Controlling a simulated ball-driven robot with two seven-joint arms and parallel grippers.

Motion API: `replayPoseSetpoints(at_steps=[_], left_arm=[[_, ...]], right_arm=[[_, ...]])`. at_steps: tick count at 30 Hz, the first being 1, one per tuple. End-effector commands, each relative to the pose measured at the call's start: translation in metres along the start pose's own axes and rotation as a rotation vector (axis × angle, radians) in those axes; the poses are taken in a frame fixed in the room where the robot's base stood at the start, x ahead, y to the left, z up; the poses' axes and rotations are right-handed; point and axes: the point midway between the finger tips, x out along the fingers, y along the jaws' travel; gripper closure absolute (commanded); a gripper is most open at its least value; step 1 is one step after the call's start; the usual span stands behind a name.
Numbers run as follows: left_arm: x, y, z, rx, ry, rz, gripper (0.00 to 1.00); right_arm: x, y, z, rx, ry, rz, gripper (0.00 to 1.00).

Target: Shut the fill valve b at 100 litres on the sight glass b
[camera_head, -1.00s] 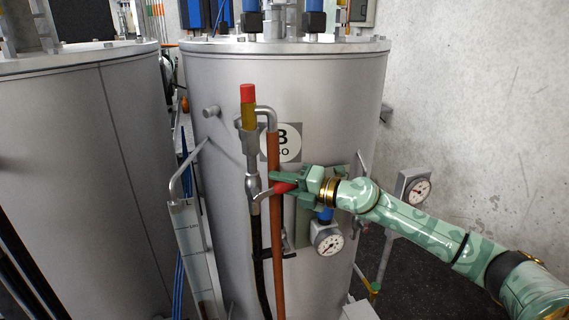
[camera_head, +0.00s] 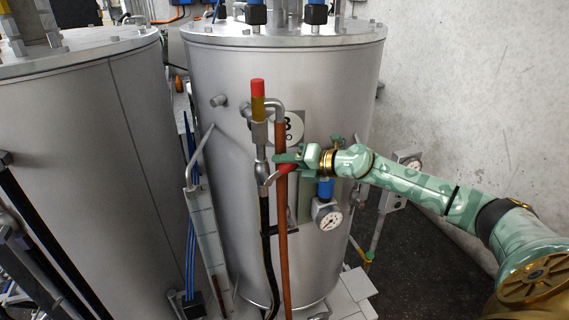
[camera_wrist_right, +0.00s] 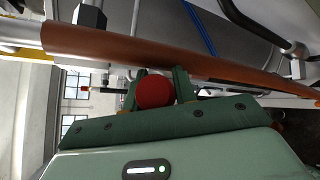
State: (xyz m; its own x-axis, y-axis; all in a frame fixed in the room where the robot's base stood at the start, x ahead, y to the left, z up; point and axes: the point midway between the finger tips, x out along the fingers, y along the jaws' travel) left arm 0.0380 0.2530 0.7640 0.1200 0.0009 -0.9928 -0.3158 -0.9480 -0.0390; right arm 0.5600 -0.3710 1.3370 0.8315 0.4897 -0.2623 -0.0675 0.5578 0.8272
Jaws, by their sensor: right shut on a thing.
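The tank marked B (camera_head: 345,90) stands in the middle of the head view. On its front is a valve (camera_head: 262,172) on a pipe, with a short lever pointing up and right to a red grip (camera_head: 285,169). My right gripper (camera_head: 286,160) is shut on that red grip, which shows as a red knob (camera_wrist_right: 155,90) between the fingers in the right wrist view. The sight glass (camera_head: 206,238) is a tall clear tube with a scale at the tank's lower left. My left gripper is not in view.
A copper-coloured pipe (camera_head: 282,230) runs upright close beside the grip and crosses the right wrist view (camera_wrist_right: 150,52). A round gauge (camera_head: 328,214) sits just below my right gripper. Another large tank (camera_head: 80,150) stands at the left. A bare wall (camera_head: 470,90) is at right.

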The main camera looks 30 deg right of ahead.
Motion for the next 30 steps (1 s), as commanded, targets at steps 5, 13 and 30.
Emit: replayPoseSetpoints(at_steps=[5, 13, 30], left_arm=[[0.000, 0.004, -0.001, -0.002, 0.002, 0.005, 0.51], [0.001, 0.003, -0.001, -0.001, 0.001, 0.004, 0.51], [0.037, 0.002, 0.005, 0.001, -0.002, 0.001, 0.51]], right_arm=[[0.000, -0.001, -0.002, 0.001, 0.004, -0.001, 0.51], [-0.001, -0.001, -0.001, 0.001, 0.002, 0.000, 0.51], [-0.083, -0.003, -0.004, 0.003, 0.009, -0.005, 0.51]])
